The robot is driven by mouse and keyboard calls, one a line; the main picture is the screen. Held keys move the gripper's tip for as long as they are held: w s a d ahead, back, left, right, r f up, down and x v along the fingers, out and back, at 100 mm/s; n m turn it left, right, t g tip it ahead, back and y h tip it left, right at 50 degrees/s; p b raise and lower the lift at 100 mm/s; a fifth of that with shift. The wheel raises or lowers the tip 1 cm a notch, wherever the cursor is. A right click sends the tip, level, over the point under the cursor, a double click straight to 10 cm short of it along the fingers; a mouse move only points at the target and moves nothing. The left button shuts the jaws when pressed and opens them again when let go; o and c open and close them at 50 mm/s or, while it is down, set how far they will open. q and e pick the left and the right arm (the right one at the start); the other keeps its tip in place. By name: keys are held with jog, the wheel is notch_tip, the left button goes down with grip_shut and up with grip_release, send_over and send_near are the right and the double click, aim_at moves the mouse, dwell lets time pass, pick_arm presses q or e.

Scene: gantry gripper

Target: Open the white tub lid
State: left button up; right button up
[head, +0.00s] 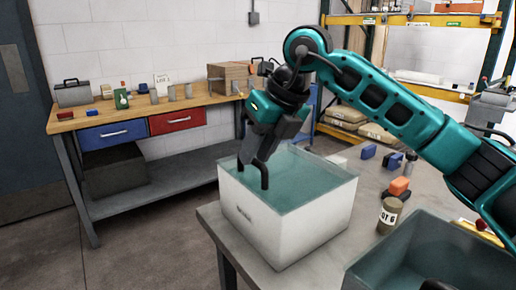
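The white tub (262,221) stands on the near grey table, left of centre. Its top is a smooth teal, glassy-looking area (312,180) reaching to the rim; I cannot tell whether this is a closed lid or the inside of the tub. My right gripper (253,172) comes down from above at the tub's left back edge. Its two dark fingers are apart, one in front of the teal area and one near the outer left edge. Nothing shows clearly between them, and contact with the rim is unclear. My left gripper is not in view.
A grey bin (375,262) is at the near right. A wooden workbench (140,110) stands behind at the left.

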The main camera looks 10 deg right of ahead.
grip_shut()
jog(key=shift+r, duration=0.1)
dwell(0.3)
